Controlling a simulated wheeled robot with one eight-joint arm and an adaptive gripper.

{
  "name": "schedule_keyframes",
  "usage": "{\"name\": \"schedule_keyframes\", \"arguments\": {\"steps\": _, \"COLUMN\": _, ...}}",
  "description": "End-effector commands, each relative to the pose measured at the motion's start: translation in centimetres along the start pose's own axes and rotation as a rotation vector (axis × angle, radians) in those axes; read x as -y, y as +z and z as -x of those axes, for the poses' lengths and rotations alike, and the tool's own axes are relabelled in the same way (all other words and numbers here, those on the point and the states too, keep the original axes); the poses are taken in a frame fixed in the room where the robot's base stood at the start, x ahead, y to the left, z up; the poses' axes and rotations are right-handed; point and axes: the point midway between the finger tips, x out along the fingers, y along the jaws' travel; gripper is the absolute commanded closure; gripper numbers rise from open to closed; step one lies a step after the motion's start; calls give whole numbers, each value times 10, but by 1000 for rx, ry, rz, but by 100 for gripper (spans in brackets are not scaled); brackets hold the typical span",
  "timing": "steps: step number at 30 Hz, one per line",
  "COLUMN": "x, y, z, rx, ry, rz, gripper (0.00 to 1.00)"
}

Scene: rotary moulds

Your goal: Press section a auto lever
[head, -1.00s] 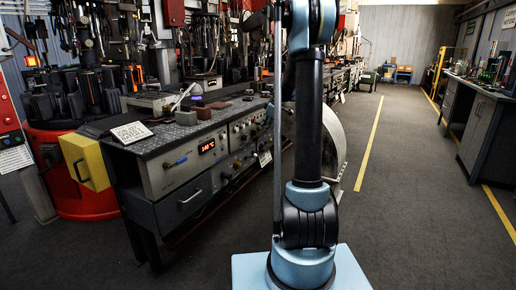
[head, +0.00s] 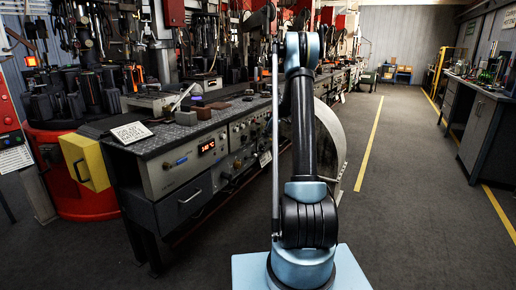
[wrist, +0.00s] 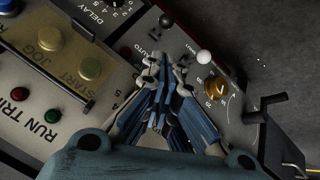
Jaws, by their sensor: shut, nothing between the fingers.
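In the wrist view my gripper (wrist: 167,68) is shut and empty, with its blue-and-grey fingers pointing over a control panel. The printed word AUTO (wrist: 153,55) shows just beside the fingertips, partly covered by them. A small lever with a white ball end (wrist: 204,57) is just right of the fingertips. A black knob (wrist: 166,20) is further up the panel. I cannot tell which of these is the section a auto lever, nor whether the fingers touch either. In the head view my gripper is not seen; my arm stands in front of the bench.
The wrist view shows a brass dial (wrist: 216,88), a DELAY dial (wrist: 118,4), yellow buttons (wrist: 90,68) and a black bracket (wrist: 265,108) nearby. In the head view a long workbench (head: 150,180) with control panels runs left of clear aisle floor.

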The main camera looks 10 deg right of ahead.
Motion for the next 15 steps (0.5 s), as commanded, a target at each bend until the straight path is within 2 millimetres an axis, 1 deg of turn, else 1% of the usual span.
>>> {"name": "schedule_keyframes", "arguments": {"steps": 4, "x": 0, "y": 0, "z": -4, "rx": 0, "ry": 0, "rz": 0, "gripper": 100}}
{"name": "schedule_keyframes", "arguments": {"steps": 7, "x": 0, "y": 0, "z": -14, "rx": 0, "ry": 0, "rz": 0, "gripper": 100}}
{"name": "schedule_keyframes", "arguments": {"steps": 15, "x": 0, "y": 0, "z": -57, "rx": 0, "ry": 0, "rz": 1, "gripper": 100}}
